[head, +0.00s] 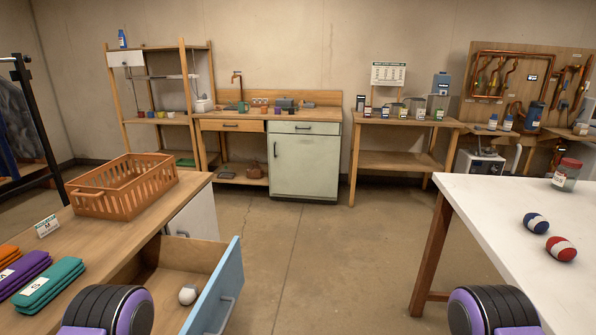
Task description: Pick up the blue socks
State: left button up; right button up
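A rolled pair of blue socks (536,223) with a white band lies on the white table (508,205) at the right in the head view. A rolled red pair with a white band (561,248) lies just in front of it, a small gap apart. A rolled pale grey-white pair (188,294) lies inside the open drawer (160,262) at lower left. Neither of my grippers shows; only rounded black and purple parts of my own body appear at the bottom left and bottom right.
An empty-looking orange basket (124,185) stands on the left wooden counter, behind folded purple and teal cloths (50,283). The blue drawer front (217,290) juts into the aisle. A red-lidded jar (566,174) stands behind the socks. The middle floor (300,250) is clear.

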aim_at(535, 222)
jog(key=z, duration=1.5)
